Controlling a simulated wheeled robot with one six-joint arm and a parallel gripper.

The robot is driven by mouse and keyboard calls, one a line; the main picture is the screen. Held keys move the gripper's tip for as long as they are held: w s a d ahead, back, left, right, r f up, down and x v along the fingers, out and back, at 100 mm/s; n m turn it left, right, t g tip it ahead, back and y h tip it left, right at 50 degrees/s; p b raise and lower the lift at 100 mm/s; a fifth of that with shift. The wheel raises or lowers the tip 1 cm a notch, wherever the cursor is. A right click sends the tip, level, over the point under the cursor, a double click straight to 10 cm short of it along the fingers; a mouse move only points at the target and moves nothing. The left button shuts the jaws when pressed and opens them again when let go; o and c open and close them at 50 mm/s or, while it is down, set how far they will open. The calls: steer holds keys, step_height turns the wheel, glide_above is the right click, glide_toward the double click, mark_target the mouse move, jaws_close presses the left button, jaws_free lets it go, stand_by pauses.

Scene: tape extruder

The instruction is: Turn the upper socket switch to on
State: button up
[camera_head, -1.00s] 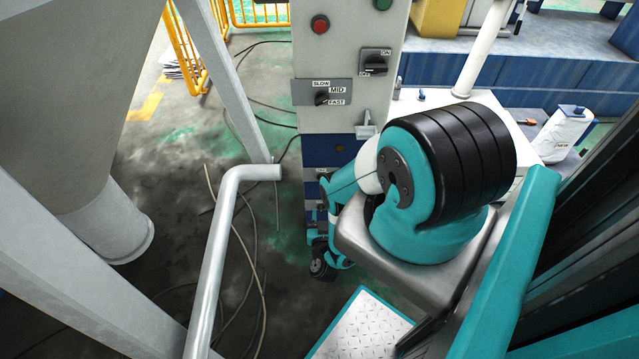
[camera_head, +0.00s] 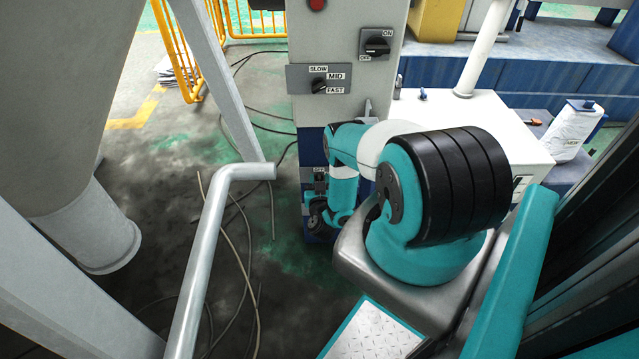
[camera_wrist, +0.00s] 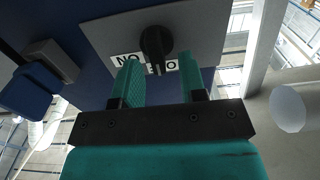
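A black rotary knob (camera_wrist: 157,42) sits on a grey plate on a dark blue surface in the wrist view. Its labels appear upside down, one reading ON and the other partly hidden. My gripper (camera_wrist: 161,72) has its two teal fingers apart, with the knob just beyond and between the tips. I cannot tell whether they touch it. In the head view, a small switch (camera_head: 320,184) with an OFF label sits low on the blue part of the column. My arm's end is beside and below it there, and its fingers cannot be made out.
A grey pipe rail (camera_head: 214,235) stands to the left. A blue box-like part (camera_wrist: 27,92) juts out at left in the wrist view.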

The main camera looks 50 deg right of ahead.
jaws_close()
steer(key=shift+m, duration=0.4)
steer(key=m, duration=0.5)
steer(key=shift+s+d+f+m, duration=0.15)
steer(key=shift+s+d+m, duration=0.15)
steer(key=shift+s, duration=0.1)
steer(key=m, duration=0.5)
steer(key=shift+s+d+f+p, duration=0.15)
steer(key=shift+s+f+p, duration=0.1)
steer(key=shift+f+p, duration=0.1)
steer(key=shift+m, duration=0.3)
jaws_free()
